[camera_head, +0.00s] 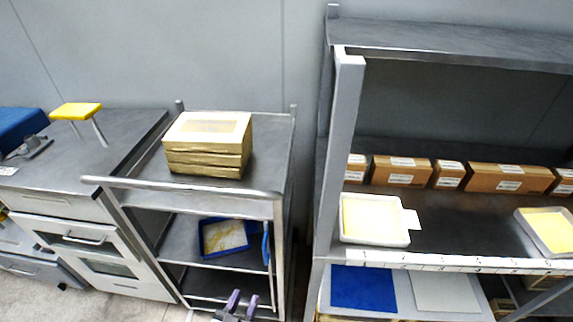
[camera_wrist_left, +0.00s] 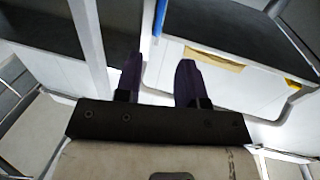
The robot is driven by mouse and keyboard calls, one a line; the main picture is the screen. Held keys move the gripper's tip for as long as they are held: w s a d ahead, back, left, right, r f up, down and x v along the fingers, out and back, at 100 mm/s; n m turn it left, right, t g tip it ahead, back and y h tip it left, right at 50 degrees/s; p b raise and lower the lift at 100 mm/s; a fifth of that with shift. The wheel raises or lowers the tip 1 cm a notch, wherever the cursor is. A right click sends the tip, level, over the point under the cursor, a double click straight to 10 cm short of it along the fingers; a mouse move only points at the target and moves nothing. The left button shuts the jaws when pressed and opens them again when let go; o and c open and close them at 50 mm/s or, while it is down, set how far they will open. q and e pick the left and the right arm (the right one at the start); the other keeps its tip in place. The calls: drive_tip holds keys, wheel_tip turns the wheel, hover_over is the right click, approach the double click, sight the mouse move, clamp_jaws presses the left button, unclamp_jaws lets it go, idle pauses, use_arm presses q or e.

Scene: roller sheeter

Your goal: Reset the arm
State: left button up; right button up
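My left gripper (camera_head: 244,301) shows at the bottom edge of the head view, low in front of the cart. Its two purple fingers are apart. In the left wrist view the left gripper (camera_wrist_left: 158,68) also has its fingers spread, with nothing between them. My right gripper is in neither view. The rest of my left arm is mostly out of the head view.
A steel cart (camera_head: 185,190) carries a stack of boxes (camera_head: 208,145) on top and a blue tray (camera_head: 202,240) below. At right, a shelf rack (camera_head: 344,110) holds cartons (camera_head: 400,172) and a white tray (camera_head: 374,238). A counter (camera_head: 80,165) stands left.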

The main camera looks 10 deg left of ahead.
use_arm(q)
drive_tip(key=s+a+f+g+y, duration=0.1)
drive_tip(key=s+a+f+g, duration=0.1)
drive_tip(key=s+f+g, duration=0.4)
drive_tip(key=s+a+r+m+g+p, duration=0.1)
drive_tip(key=s+g+p, duration=0.25)
drive_tip(key=s, duration=0.45)
drive_tip(key=s+a+r+g+p, duration=0.1)
drive_tip(key=s+a+g+p, duration=0.1)
drive_tip(key=s+g, duration=0.4)
wheel_tip(320, 180, up, 36)
drive_tip(key=t+p, duration=0.1)
drive_tip(key=p, duration=3.5)
drive_tip(key=shift+s+d+r, duration=0.2)
drive_tip(key=shift+s+d, duration=0.05)
drive_tip(key=shift+s, duration=0.2)
